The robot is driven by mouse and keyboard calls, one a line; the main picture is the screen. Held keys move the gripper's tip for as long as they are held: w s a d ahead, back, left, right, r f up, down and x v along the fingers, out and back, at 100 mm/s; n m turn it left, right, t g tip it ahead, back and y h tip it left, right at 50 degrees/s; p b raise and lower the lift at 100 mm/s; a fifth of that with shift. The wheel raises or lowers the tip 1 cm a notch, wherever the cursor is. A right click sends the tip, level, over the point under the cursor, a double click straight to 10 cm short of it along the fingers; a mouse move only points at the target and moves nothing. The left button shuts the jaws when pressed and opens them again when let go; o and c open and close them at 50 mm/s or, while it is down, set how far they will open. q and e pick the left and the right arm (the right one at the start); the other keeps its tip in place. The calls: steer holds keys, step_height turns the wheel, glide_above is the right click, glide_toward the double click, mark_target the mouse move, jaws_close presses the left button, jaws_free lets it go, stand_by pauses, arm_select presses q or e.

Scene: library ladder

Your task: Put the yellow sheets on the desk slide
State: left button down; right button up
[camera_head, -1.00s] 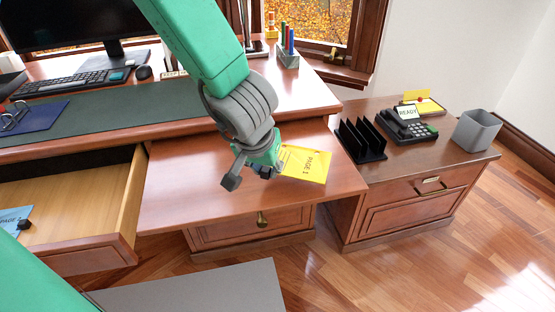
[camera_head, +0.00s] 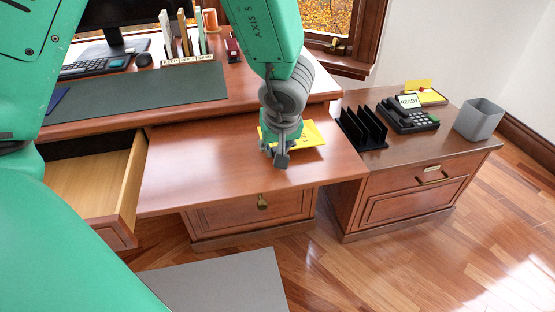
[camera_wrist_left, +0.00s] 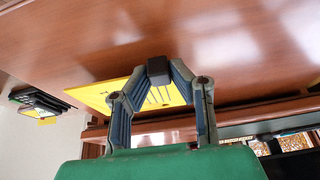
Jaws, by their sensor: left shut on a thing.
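A yellow sheet (camera_head: 312,133) lies on the pulled-out wooden desk slide (camera_head: 215,165), near its right back. My left gripper (camera_head: 279,162) is over the sheet's left part and hides some of it. The sheet's print is hidden or unreadable. Another yellow paper (camera_head: 418,86) stands on the cabinet at the right, behind the phone. My right gripper is not in view.
A black file rack (camera_head: 361,130), a phone (camera_head: 408,116) and a grey bin (camera_head: 479,120) stand on the right cabinet (camera_head: 400,172). An open drawer (camera_head: 97,187) is left of the slide. The slide's left and front are clear.

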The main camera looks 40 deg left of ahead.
arm_select(q)
step_height(320, 180, down, 2)
steer(key=shift+a+f+b, duration=0.15)
steer(key=shift+f+b, duration=0.1)
steer(key=shift+b, duration=0.15)
steer(key=shift+a+r, duration=0.1)
steer(key=shift+r, duration=0.05)
steer(key=shift+f, duration=0.2)
steer(key=c, duration=1.4)
jaws_free()
steer(key=shift+c, duration=0.2)
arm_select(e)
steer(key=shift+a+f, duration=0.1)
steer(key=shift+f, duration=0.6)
arm_select(q)
steer(key=shift+r, duration=0.1)
steer(key=shift+r, duration=0.3)
steer(key=p+v, duration=0.7)
steer(key=v, duration=0.4)
steer(key=shift+r, duration=0.3)
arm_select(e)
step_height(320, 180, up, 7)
